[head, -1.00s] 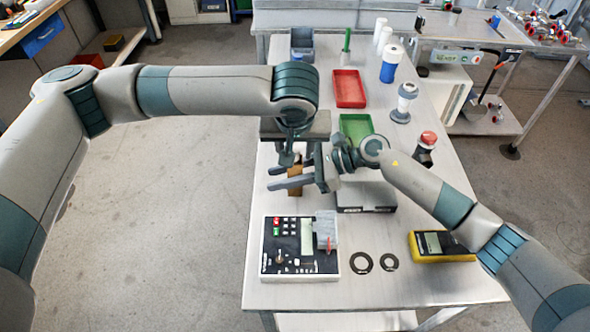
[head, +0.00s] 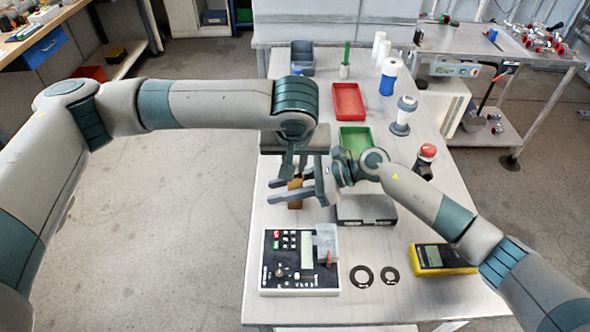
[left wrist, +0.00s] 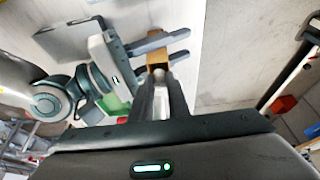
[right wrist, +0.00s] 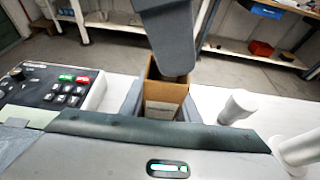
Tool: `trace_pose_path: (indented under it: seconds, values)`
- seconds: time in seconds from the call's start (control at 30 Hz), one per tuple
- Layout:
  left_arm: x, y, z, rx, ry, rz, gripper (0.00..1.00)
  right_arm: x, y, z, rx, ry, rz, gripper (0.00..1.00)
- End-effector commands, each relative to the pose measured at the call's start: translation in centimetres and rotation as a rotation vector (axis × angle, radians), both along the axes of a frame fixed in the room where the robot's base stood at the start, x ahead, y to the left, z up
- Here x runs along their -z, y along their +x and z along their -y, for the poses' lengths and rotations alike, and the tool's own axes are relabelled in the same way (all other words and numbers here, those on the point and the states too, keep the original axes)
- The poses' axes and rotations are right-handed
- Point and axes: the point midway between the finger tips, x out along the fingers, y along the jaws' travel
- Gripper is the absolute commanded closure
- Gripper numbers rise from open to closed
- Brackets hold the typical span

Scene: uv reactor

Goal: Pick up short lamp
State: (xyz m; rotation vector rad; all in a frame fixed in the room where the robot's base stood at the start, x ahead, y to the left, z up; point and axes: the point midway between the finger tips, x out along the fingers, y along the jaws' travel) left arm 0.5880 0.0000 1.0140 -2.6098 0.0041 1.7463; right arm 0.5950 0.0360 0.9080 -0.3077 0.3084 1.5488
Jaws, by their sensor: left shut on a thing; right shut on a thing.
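A small brown open-topped cardboard box (head: 295,193) is at the left of the bench. My right gripper (head: 279,191) is shut on its sides; in the right wrist view the box (right wrist: 166,98) sits between the fingers. My left gripper (left wrist: 160,84) points down at the box's open top from above, its fingers close together on something small. In the right wrist view my left gripper (right wrist: 172,62) covers part of the opening. I cannot make out a short lamp; what the left fingers hold is mostly hidden.
A control panel (head: 300,262), two black rings (head: 362,277) and a yellow meter (head: 443,258) lie nearer me. A green tray (head: 352,137), a red tray (head: 348,101) and a red-topped button (head: 427,155) stand farther back.

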Motion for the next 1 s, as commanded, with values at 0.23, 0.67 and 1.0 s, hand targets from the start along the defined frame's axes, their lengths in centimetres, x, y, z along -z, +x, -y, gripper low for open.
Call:
trace_pose_path:
  seconds: [0.23,0.67,1.0]
  values:
    - [-1.9,0.0,0.0,0.0,-0.001,0.002,1.0,0.0,0.0,0.0,0.0,0.0,0.0,0.93]
    - [-10.7,0.0,0.1,0.002,-0.001,0.003,1.0,0.0,0.0,0.0,0.0,0.0,0.0,0.93]
    - [-16.6,0.0,0.1,0.001,-0.001,0.003,1.0,0.0,0.0,0.0,0.0,0.0,0.0,0.93]
